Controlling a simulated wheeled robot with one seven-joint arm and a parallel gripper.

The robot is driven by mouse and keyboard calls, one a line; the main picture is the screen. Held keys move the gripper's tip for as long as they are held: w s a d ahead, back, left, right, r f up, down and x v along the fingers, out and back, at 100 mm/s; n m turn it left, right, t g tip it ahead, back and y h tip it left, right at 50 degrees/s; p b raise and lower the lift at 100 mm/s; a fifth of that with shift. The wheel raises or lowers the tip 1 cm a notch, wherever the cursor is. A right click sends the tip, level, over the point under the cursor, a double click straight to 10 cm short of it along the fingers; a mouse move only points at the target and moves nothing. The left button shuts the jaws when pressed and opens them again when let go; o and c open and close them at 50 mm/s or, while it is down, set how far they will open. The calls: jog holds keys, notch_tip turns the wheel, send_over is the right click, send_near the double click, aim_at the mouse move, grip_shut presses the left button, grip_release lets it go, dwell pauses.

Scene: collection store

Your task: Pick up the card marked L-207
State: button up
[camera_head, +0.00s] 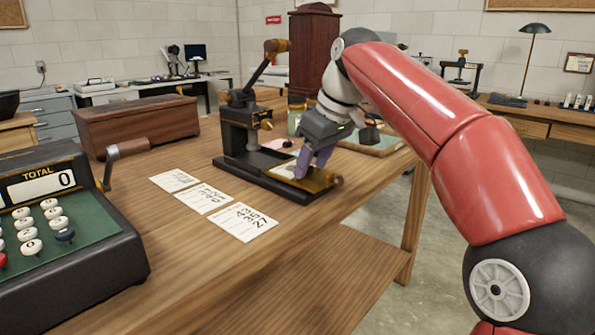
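Three white cards with black writing lie in a row on the wooden table: a near card (243,222), a middle card (203,198) and a far card (174,180). The writing is turned and too small to read surely, so I cannot tell which is marked L-207. My gripper (303,170) points down over the brass-coloured plate (318,181) of a black lever press (240,130), right of the cards and apart from them. A pale flat piece (284,170) lies at the fingers, partly hidden. I cannot tell whether the fingers are open or hold it.
A cash register (60,225) with a side crank stands at the left front. A wooden chest (138,122) is behind the cards. A green mat (372,143) lies behind my gripper. The table's front right is clear, with its edge and a lower shelf (300,280) below.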

grip_shut()
